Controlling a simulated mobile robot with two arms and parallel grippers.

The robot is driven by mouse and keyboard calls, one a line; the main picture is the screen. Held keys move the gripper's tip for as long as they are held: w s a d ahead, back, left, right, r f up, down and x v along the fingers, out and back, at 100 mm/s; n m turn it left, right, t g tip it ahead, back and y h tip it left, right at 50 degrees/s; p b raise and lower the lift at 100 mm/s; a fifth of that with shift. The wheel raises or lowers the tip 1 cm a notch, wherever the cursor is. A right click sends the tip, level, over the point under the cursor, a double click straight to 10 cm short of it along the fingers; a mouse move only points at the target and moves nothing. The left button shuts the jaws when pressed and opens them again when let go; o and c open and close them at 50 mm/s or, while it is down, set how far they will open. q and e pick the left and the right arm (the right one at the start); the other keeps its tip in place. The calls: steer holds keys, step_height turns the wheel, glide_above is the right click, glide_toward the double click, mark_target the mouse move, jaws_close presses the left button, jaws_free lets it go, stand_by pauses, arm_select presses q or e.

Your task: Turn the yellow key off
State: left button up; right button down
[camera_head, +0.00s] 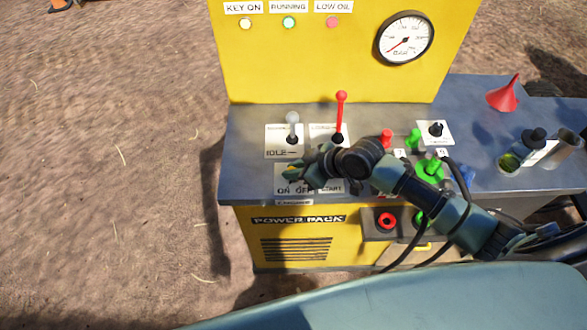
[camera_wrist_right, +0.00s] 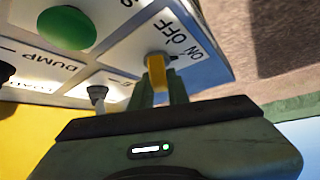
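The yellow key (camera_wrist_right: 157,72) stands on the white ON/OFF label plate (camera_wrist_right: 196,62) of the power pack. In the head view only a small part of the key (camera_head: 291,172) shows beside my gripper, at the left front of the panel. My right gripper (camera_head: 298,172) reaches in from the right to the key. In the right wrist view its two narrow fingers (camera_wrist_right: 162,92) flank the key with no clear gap, so it looks shut on the key. The key's exact angle between ON and OFF is hard to tell. My left gripper is not in view.
A grey lever (camera_head: 292,125) and a red lever (camera_head: 340,115) stand behind my gripper. A green button (camera_wrist_right: 67,28) lies near the key. The KEY ON lamp (camera_head: 246,23) looks pale. A gauge (camera_head: 404,39) is above. Red funnel (camera_head: 504,95) and cables are at the right.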

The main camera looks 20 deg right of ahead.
steer(key=shift+f+n+b, duration=0.2)
steer(key=shift+n+b, duration=0.2)
steer(key=shift+b, duration=0.4)
steer(key=n+g+y+b, duration=0.1)
steer(key=n+g+b, duration=0.1)
steer(key=n+b, duration=0.1)
steer(key=n+g+y+b, duration=0.1)
steer(key=n+g+b, duration=0.2)
steer(key=b, duration=0.3)
steer(key=shift+w+n+y, duration=0.15)
steer(key=shift+n+y, duration=0.15)
steer(key=shift+n, duration=0.1)
steer(key=shift+r+n+g+b, duration=0.15)
steer(key=shift+n+g+b, duration=1.55)
steer(key=shift+n, duration=0.4)
steer(key=c, duration=1.4)
jaws_free()
steer(key=shift+o, duration=0.2)
